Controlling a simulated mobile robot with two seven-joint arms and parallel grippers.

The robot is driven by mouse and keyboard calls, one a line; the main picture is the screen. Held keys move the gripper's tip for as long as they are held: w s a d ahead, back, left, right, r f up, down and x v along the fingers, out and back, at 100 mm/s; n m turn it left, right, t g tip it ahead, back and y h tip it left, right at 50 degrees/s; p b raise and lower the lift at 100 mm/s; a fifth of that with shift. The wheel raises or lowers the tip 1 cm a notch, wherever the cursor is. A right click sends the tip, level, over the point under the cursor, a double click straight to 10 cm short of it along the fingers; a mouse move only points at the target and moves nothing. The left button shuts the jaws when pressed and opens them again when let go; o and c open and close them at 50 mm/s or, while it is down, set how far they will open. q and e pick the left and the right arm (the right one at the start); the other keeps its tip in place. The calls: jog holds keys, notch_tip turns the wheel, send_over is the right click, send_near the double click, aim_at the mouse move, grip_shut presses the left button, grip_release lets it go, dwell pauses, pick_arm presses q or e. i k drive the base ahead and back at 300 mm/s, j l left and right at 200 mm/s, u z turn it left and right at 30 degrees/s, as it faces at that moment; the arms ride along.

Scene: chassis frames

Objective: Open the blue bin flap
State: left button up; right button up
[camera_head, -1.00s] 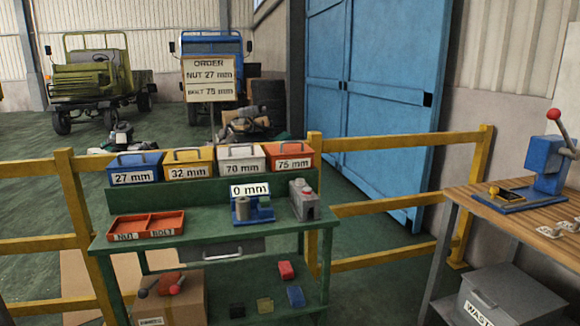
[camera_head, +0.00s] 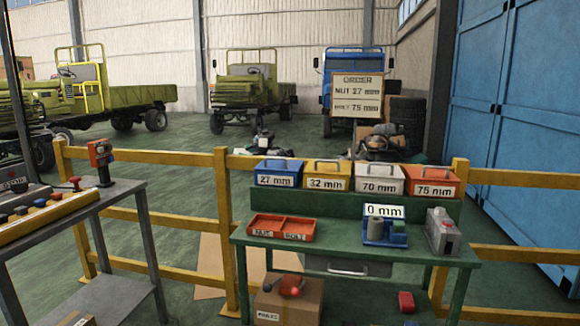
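The blue bin (camera_head: 278,173), labelled 27 mm, is the leftmost of the bins on the raised back shelf of the green workbench (camera_head: 340,248). Its blue lid with a handle on top looks closed. The yellow 32 mm bin (camera_head: 327,176), the white 70 mm bin (camera_head: 379,178) and the orange 75 mm bin (camera_head: 431,180) stand in a row to its right. Neither of my grippers is in view.
On the bench are a red NUT/BOLT tray (camera_head: 280,228), a blue gauge reading 0 mm (camera_head: 385,230) and a grey device (camera_head: 441,232). A yellow rail (camera_head: 190,158) runs behind. A grey table (camera_head: 75,225) stands at left. A cardboard box (camera_head: 288,302) sits below the bench.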

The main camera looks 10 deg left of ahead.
aim_at(278, 164)
jog(key=i+j, duration=0.2)
jog(key=j, duration=0.15)
jog(key=i+j+z, duration=0.1)
jog(key=i+j, duration=0.3)
jog(key=j, duration=0.25)
jog(key=i+j+z, duration=0.1)
jog(key=j, duration=0.25)
jog(key=i+j, duration=0.25)
jog(key=j+z, duration=0.05)
jog(key=j, duration=0.05)
